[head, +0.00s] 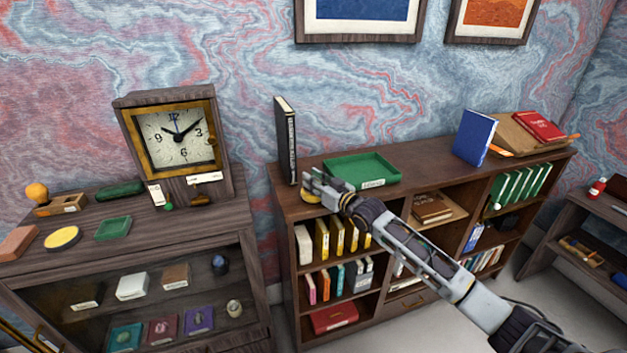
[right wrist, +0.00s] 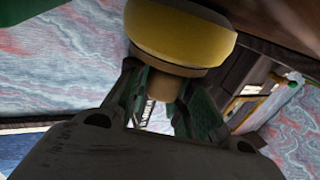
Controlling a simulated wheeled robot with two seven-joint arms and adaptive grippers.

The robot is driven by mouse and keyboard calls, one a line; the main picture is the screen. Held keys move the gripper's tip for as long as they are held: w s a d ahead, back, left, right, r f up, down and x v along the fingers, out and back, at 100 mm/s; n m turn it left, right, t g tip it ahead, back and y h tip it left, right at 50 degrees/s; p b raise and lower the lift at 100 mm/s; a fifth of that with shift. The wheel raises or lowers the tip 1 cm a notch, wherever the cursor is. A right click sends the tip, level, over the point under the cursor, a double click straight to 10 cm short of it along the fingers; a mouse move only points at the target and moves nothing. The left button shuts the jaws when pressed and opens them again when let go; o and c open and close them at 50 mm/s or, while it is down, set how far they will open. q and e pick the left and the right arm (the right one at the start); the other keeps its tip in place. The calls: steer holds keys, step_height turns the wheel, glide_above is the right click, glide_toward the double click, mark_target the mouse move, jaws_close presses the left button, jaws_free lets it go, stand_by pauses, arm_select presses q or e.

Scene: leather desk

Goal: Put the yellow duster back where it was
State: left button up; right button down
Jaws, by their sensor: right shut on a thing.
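The yellow duster (right wrist: 180,36) is a round yellow pad with a short brown handle. It fills the top of the right wrist view, its handle between the fingers of my right gripper (right wrist: 165,100). In the head view the right gripper (head: 322,187) is at the left front of the bookshelf top (head: 290,205), beside the green tray (head: 362,170). A small yellow part of the duster (head: 309,198) shows under the fingers. I cannot tell whether it touches the shelf top. My left gripper is not in view.
A dark upright book (head: 286,140) stands behind the gripper. A blue book (head: 473,137) and a red book (head: 538,126) are farther right. Bare shelf top lies right of the larger tray.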

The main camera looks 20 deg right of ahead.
steer(key=shift+f, duration=0.1)
steer(key=c, duration=1.3)
jaws_free()
steer(key=shift+o, duration=0.2)
steer(key=shift+s, duration=0.1)
steer(key=b+v, duration=0.1)
steer(key=v, duration=1)
steer(key=shift+s+d+b, duration=0.25)
steer(key=shift+s+b, duration=0.1)
